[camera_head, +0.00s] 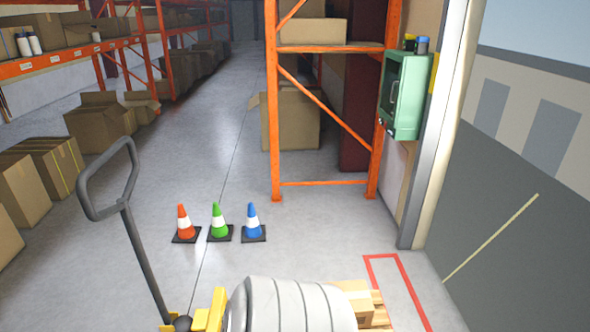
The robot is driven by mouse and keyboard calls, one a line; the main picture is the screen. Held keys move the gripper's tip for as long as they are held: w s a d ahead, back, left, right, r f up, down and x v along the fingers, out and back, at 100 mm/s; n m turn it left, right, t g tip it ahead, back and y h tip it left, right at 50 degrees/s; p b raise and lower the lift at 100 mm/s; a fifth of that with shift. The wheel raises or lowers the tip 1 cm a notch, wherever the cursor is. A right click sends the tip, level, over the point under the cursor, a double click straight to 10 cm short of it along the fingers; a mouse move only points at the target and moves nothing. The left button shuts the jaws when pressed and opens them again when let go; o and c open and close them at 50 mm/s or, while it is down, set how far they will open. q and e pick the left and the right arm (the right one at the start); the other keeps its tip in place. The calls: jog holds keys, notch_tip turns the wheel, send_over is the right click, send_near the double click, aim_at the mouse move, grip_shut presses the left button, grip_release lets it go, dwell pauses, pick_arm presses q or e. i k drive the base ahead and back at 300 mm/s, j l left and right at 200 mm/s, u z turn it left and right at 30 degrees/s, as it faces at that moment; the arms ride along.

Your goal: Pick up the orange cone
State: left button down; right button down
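The orange cone (184,222) stands upright on the grey floor, with a white band and a dark square base. It is the leftmost of a row of three cones. A green cone (218,221) stands just to its right, and a blue cone (252,222) stands right of that. The orange cone is fully visible. Neither of my grippers shows in the head view.
A pallet jack handle (129,215) rises left of the cones. Cardboard boxes (100,120) line the left. Floor around the cones is clear.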

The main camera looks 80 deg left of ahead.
aim_at(186, 234)
jog(key=u, duration=3.55)
jog(key=i+j+u, duration=0.5)
jog(key=j, duration=0.2)
jog(key=i+j+u, duration=0.95)
jog(key=i+z, duration=0.25)
jog(key=i, duration=0.15)
jog(key=i+j+z, duration=0.15)
jog(key=i+z, duration=0.15)
jog(key=i+j+z, duration=0.25)
jog(key=i, duration=0.25)
jog(key=i+l+z, duration=0.3)
jog(key=i+z, duration=0.2)
jog(key=i, duration=0.15)
jog(key=i+z, duration=0.45)
jog(key=i, duration=0.2)
jog(key=i+j+z, duration=0.1)
jog(key=i+z, duration=0.4)
jog(key=i, duration=0.15)
